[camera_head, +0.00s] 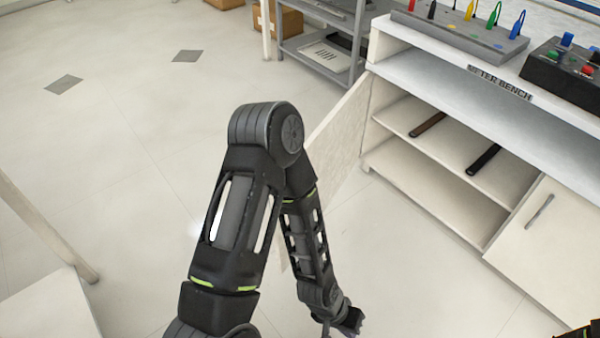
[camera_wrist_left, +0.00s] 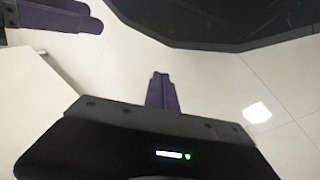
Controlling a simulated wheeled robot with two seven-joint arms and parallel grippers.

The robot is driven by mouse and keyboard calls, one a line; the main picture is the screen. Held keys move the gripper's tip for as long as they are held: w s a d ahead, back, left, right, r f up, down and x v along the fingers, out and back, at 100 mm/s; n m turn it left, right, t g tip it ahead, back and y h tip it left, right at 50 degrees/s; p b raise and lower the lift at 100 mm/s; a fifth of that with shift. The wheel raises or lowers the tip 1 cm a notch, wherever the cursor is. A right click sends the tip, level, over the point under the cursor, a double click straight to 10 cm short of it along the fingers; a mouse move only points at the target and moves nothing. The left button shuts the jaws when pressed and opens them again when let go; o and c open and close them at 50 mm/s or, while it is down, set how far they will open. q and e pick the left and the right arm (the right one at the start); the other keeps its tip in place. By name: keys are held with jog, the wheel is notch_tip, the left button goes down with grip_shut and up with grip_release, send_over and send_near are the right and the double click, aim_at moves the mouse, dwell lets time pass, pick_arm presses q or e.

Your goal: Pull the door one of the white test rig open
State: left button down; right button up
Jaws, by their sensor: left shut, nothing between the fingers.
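The white test rig (camera_head: 425,190) is the bench on the right in the head view. Its left door (camera_head: 343,130) stands swung out from an open compartment, partly hidden behind my left arm. Its right door (camera_head: 545,235) is closed and has a grey bar handle (camera_head: 539,211). My left gripper (camera_head: 347,322) is low in front of the rig, apart from both doors. In the left wrist view its two dark fingers (camera_wrist_left: 160,91) are shut together and empty, over pale floor. A dark part at the lower right corner of the head view looks like my right arm; its fingers cannot be made out.
A plug block (camera_head: 460,30) and a black button box (camera_head: 565,70) stand on top. A grey rack (camera_head: 325,45) is behind. A white table (camera_head: 45,305) is at left. The floor left of my arm is clear.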

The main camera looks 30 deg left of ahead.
pick_arm(q)
jog(key=w+a+r+m+t+p, duration=0.1)
jog(key=w+a+r+m, duration=0.15)
jog(key=w+r, duration=0.7)
jog(key=w+a+r+m+t+p, duration=0.15)
jog(key=w+r+m, duration=0.35)
jog(key=w, duration=0.7)
jog(key=w+a+r+m+y+p, duration=0.1)
jog(key=w+a+r+m+y, duration=0.3)
jog(key=a+r, duration=0.55)
jog(key=s+a+r+m+g+y, duration=0.2)
jog(key=s+a+r+m+g, duration=0.2)
jog(key=a+r+m, duration=0.3)
jog(key=a+r, duration=0.1)
jog(key=a, duration=0.1)
jog(key=shift+s+a+r+y, duration=0.15)
jog(key=shift+a+r+y, duration=0.15)
jog(key=shift+a+y, duration=0.1)
jog(key=shift+f+m+g, duration=0.15)
jog(key=shift+m+g, duration=0.1)
